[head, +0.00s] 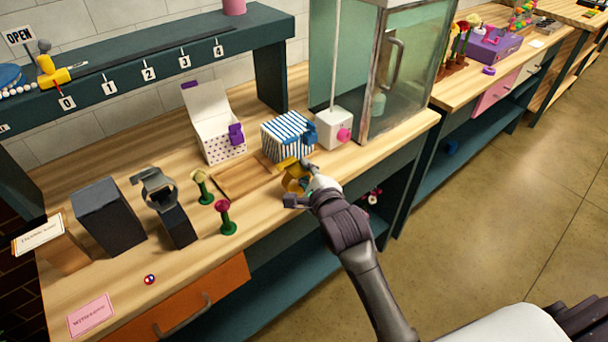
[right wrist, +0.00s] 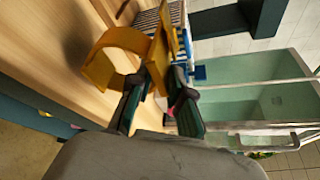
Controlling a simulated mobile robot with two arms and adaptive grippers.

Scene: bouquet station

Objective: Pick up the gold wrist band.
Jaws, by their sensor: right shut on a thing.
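The gold wrist band (head: 292,185) is a wide open ring with a flat part. It shows in the head view at the front edge of the wooden counter, in front of the striped box. My right gripper (head: 301,184) is shut on it. In the right wrist view the gold wrist band (right wrist: 101,73) sticks out from between the fingertips of my right gripper (right wrist: 154,85), its curved part to the left. Whether it touches the counter is hard to tell. My left gripper is out of view.
A blue-and-white striped box (head: 285,136) stands close behind my right gripper, beside a wooden board (head: 240,178). Two flower-like stands (head: 227,218) and a grey band on a dark stand (head: 176,224) are left. A glass cabinet (head: 392,75) stands right.

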